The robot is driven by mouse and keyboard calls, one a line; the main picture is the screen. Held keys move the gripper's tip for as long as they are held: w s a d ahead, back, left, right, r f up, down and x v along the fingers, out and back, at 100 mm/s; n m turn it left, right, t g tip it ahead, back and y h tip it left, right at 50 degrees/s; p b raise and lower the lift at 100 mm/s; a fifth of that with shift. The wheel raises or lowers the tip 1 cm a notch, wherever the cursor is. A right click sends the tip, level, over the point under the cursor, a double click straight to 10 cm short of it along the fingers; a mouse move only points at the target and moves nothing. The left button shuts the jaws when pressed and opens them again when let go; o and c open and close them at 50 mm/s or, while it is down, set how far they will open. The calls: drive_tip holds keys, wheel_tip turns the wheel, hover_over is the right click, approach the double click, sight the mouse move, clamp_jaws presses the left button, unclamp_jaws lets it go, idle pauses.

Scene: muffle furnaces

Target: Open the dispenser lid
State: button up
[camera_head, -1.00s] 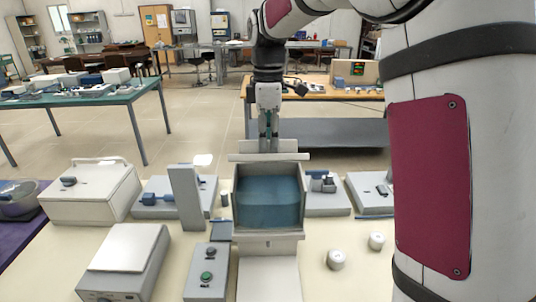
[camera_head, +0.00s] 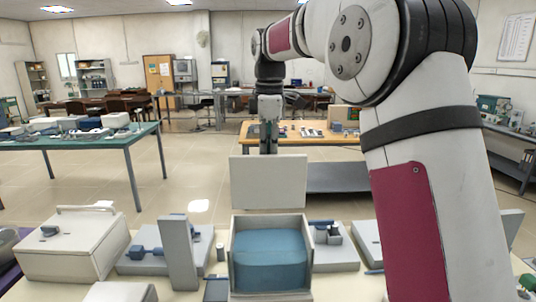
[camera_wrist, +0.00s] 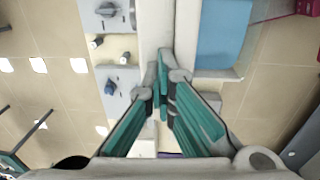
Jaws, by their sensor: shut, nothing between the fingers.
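The dispenser is a pale grey box (camera_head: 235,262) with a blue block (camera_head: 270,262) inside it. Its lid (camera_head: 268,182) is a flat pale panel standing upright at the box's back edge, leaving the top open. My gripper (camera_wrist: 166,78) has teal fingers that meet at the tips, with nothing between them. In the head view it comes down behind the lid, and its fingertips are hidden. In the wrist view the tips are by a pale panel, with the blue contents to the right; I cannot tell whether they touch it.
A grey upright block (camera_head: 175,255) and a device with a blue knob stand left of the dispenser. A white box with a handle (camera_head: 75,245) is farther left. Small grey devices (camera_head: 330,250) are on the right. A green table (camera_head: 100,145) stands behind at left, with open floor around it.

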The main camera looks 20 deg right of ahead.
sight(268, 161)
drive_tip(key=shift+o, duration=1.3)
drive_tip(key=shift+s+a+f+g, duration=0.1)
drive_tip(key=shift+s+f+g, duration=0.15)
drive_tip(key=shift+f, duration=0.55)
drive_tip(key=shift+s+f+g, duration=0.25)
drive_tip(key=shift+f, duration=0.5)
drive_tip(key=shift+w+f, duration=0.15)
drive_tip(key=shift+w, duration=0.1)
